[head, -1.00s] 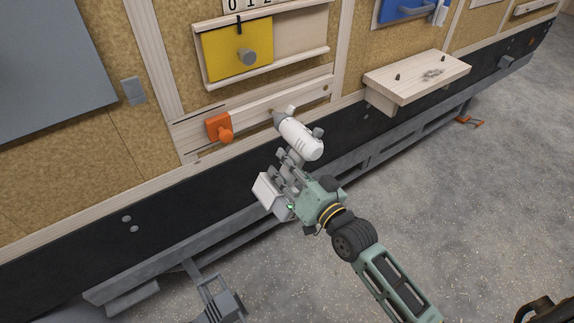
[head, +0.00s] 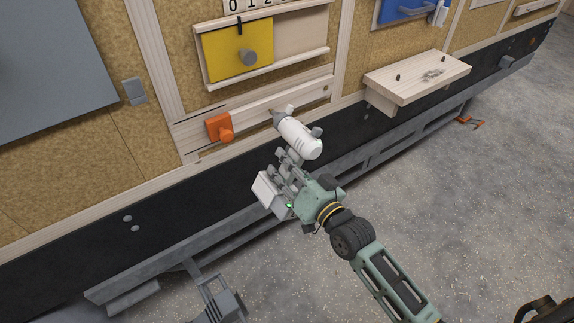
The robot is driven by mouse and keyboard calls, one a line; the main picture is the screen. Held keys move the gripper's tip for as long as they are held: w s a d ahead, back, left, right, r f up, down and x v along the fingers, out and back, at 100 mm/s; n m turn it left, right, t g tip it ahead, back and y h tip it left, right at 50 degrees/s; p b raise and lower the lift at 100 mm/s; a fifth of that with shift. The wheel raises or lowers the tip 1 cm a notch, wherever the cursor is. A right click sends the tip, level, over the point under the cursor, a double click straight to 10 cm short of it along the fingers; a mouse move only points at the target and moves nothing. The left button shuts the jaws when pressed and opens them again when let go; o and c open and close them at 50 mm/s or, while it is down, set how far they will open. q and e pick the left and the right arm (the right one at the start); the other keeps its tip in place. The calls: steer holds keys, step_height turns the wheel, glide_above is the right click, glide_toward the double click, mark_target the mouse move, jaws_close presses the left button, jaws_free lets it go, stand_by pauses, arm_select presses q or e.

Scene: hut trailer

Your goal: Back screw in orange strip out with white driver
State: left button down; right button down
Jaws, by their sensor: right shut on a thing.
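The white driver (head: 300,138) is in my right gripper (head: 287,163), whose fingers are shut on its lower side. The driver's grey nose points up and left at the pale wooden rail (head: 300,98) on the trailer wall. I cannot tell whether its tip touches the rail. An orange piece with a round knob (head: 219,128) sits on the same rail, left of the driver's nose. No screw can be made out at the tip; the nose covers that spot. My left gripper is not in view.
A yellow panel with a grey knob (head: 237,53) is above the rail. A wooden shelf (head: 417,77) juts out at the right. The black lower wall band (head: 110,228) runs below.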

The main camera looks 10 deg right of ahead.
steer(key=shift+r, duration=0.35)
steer(key=shift+p+v, duration=0.55)
steer(key=shift+v, duration=0.85)
steer(key=s+d, duration=0.1)
steer(key=d, duration=0.7)
steer(key=shift+s+b, duration=0.2)
steer(key=shift+b, duration=0.15)
steer(key=shift+f, duration=0.15)
